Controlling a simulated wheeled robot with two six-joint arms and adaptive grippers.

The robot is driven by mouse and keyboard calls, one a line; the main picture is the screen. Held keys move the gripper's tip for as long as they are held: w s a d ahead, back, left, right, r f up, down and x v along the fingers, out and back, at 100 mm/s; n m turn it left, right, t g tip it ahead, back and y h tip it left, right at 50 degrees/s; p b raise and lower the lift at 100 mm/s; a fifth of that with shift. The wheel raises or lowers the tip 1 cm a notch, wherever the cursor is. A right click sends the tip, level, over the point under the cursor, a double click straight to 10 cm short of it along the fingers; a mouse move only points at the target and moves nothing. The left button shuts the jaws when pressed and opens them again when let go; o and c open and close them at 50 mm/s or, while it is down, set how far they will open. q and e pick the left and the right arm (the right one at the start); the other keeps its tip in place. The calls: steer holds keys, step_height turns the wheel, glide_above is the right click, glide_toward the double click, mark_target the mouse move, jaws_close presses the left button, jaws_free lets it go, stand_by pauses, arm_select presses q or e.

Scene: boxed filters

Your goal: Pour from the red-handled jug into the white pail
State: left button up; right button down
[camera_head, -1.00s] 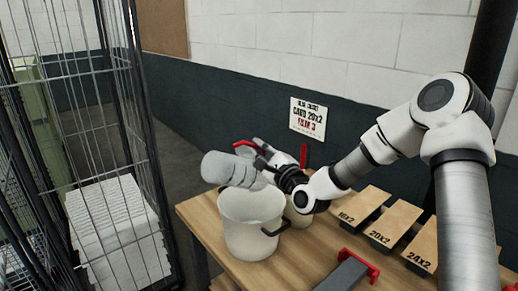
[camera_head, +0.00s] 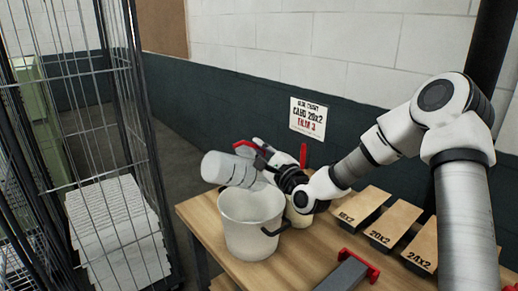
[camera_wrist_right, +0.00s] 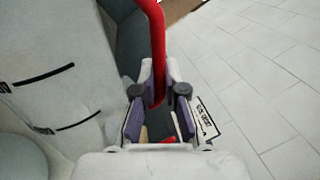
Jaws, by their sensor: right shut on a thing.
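The jug (camera_head: 228,170) is whitish and translucent with a red handle (camera_head: 246,147). It is tipped well over on its side above the white pail (camera_head: 250,233), its body reaching left past the pail's rim. My right gripper (camera_head: 268,158) is shut on the red handle; in the right wrist view the handle (camera_wrist_right: 155,50) runs up from between the fingers (camera_wrist_right: 159,108). The jug's pale side (camera_wrist_right: 55,75) fills the left of that view. The pail stands upright on the table with a dark grip at its right. No stream of contents is visible. My left gripper is not in view.
The wooden table (camera_head: 290,265) carries several labelled filter boxes (camera_head: 395,222) at the right and a red-ended grey tool (camera_head: 347,272) in front. A wire cage (camera_head: 110,150) stands left; a sign (camera_head: 308,118) hangs behind.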

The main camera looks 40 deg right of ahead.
mark_target(243, 158)
stand_by(0.4)
steer(key=shift+a+n+b, duration=0.4)
steer(key=shift+a+n, duration=0.15)
steer(key=shift+n, duration=0.05)
steer(key=shift+s+a+r+n+y+b, duration=0.1)
steer(key=shift+a+n+y+b, duration=0.2)
steer(key=shift+a+n+y, duration=0.4)
steer(key=shift+a, duration=0.15)
steer(key=shift+a+n+b, duration=0.45)
steer(key=shift+n+b, duration=0.05)
steer(key=shift+n, duration=0.2)
steer(key=shift+s+a+n+b, duration=0.1)
steer(key=shift+a+n+b, duration=0.25)
steer(key=shift+a+n, duration=0.45)
steer(key=shift+f, duration=0.2)
